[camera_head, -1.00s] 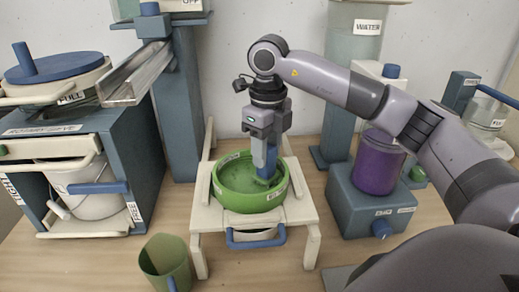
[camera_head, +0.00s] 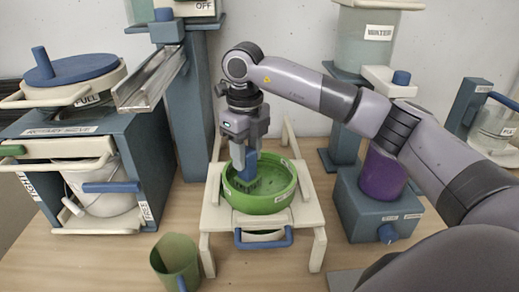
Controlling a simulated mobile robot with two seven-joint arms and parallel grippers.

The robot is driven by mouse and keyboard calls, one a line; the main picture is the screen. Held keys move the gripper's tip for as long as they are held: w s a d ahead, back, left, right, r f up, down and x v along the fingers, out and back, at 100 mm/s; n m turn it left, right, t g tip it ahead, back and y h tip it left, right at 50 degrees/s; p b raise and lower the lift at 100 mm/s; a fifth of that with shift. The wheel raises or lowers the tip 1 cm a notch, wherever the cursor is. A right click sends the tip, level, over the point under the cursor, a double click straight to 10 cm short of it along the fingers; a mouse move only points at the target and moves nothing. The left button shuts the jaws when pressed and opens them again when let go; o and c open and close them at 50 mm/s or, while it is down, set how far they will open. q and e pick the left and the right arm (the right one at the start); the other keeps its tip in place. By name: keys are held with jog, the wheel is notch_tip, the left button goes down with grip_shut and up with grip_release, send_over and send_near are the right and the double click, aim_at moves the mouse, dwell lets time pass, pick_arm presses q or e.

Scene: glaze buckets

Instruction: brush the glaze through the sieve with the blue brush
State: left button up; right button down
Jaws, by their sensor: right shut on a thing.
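A green round sieve (camera_head: 284,196) sits on a cream stand (camera_head: 214,218) in the middle of the table, with green glaze inside it. My right gripper (camera_head: 244,150) points down over the sieve's left part and is shut on the blue brush (camera_head: 250,166). The brush's lower end is inside the sieve, at the glaze. A white bucket (camera_head: 264,235) shows partly under the sieve, behind the stand's blue handle. My left gripper is not in view.
A green jug (camera_head: 176,262) stands at the front left of the stand. A rotary sieve machine (camera_head: 70,130) is on the left, a metal chute (camera_head: 150,80) behind. A purple container (camera_head: 382,174) on a blue base (camera_head: 370,210) and a water tank (camera_head: 362,45) are on the right.

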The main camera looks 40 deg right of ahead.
jog(key=shift+w+a+f, duration=0.15)
jog(key=shift+a+f, duration=0.15)
jog(key=shift+a, duration=0.05)
jog(key=shift+s+d, duration=0.35)
jog(key=shift+d, duration=0.4)
jog(key=shift+s+d+b, duration=0.15)
jog(key=shift+s+d, duration=0.35)
jog(key=shift+d, duration=0.3)
jog(key=shift+s+d+b, duration=0.1)
jog(key=shift+s+d, duration=0.4)
jog(key=shift+d, duration=0.25)
jog(key=shift+s+d+b, duration=0.15)
jog(key=shift+s+d, duration=0.35)
jog(key=shift+d, duration=0.3)
jog(key=shift+w+a, duration=0.2)
jog(key=shift+a, duration=0.45)
jog(key=shift+w+a+p, duration=0.25)
jog(key=shift+w+a, duration=0.1)
jog(key=shift+a, duration=0.6)
jog(key=shift+w+a+p, duration=0.25)
jog(key=shift+w+a, duration=0.05)
jog(key=shift+a, duration=0.65)
jog(key=shift+w+a+p, duration=0.25)
jog(key=shift+w+a, duration=0.1)
jog(key=shift+a, duration=0.6)
